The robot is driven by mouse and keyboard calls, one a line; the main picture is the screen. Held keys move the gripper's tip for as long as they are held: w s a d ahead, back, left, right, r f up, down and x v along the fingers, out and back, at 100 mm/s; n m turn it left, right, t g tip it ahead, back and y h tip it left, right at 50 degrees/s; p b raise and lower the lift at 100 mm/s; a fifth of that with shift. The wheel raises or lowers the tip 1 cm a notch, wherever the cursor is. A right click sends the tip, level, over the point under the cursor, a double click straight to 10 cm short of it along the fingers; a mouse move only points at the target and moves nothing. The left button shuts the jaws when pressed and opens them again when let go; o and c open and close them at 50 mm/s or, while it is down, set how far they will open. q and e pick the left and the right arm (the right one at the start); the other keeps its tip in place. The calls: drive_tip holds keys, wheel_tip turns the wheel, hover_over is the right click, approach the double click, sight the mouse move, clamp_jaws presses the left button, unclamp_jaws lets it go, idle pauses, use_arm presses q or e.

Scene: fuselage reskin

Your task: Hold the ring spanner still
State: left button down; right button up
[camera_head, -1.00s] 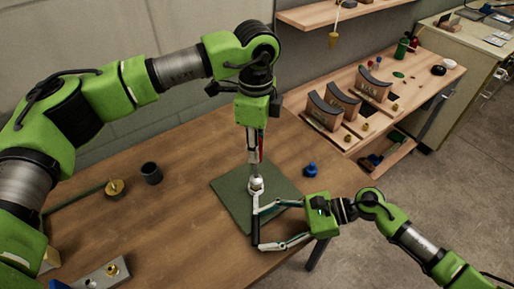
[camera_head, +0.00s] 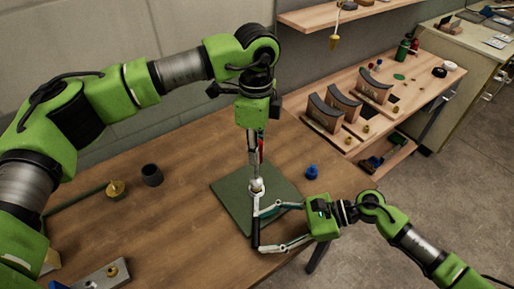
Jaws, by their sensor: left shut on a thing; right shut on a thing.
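The ring spanner (camera_head: 256,228) appears as a dark bar with a pale ring end (camera_head: 257,187), lying over a green mat (camera_head: 229,199) on the wooden bench. My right gripper (camera_head: 256,231) reaches in from the right and is shut on the dark bar of the spanner, its fingers spread along it. My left gripper (camera_head: 256,148) points straight down above the ring end. It is shut on a slim upright tool (camera_head: 261,147) with a red part, mostly hidden by the fingers. The tool's lower end meets or sits just above the ring; I cannot tell which.
A blue knob-like part (camera_head: 311,171) stands right of the mat. A dark cup (camera_head: 151,174) and a brass piece (camera_head: 116,189) stand on the left. A metal block (camera_head: 104,274) lies at the front left. Curved wooden forms (camera_head: 323,113) stand on the back-right bench.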

use_arm(q)
drive_tip(key=shift+f, duration=0.95)
drive_tip(key=shift+n, duration=0.5)
drive_tip(key=shift+m, duration=0.5)
drive_tip(key=shift+r, duration=0.2)
